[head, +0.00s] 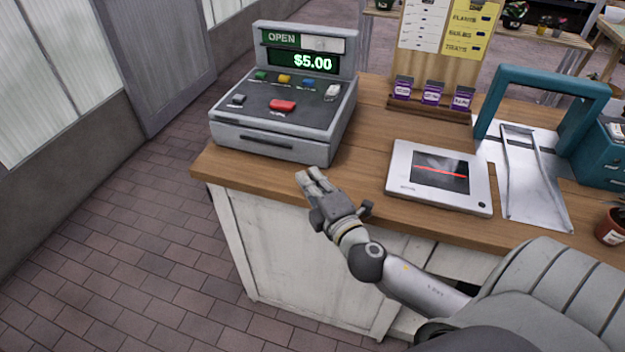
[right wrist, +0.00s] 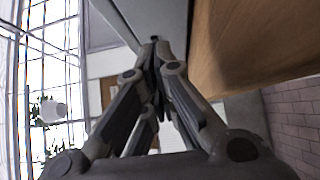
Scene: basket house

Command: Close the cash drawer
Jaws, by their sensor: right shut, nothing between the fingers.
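The grey cash register (head: 285,100) stands on the left end of the wooden counter (head: 365,160), its display reading $5.00. Its cash drawer (head: 265,143) is at the bottom front; the front looks flush with the body, with a dark handle slot. My right gripper (head: 311,176) is shut and empty, just in front of the counter edge and a little right of the drawer front. In the right wrist view the shut fingers (right wrist: 156,60) point toward a grey surface, likely the register, beside the wooden counter. Contact cannot be told. My left gripper is not in view.
A white scanner pad (head: 438,178) with a red line lies right of the register. A metal plate with a teal frame (head: 545,80) stands further right, near a potted plant (head: 610,228). Purple packets (head: 431,94) stand behind. Brick floor left of the counter is clear.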

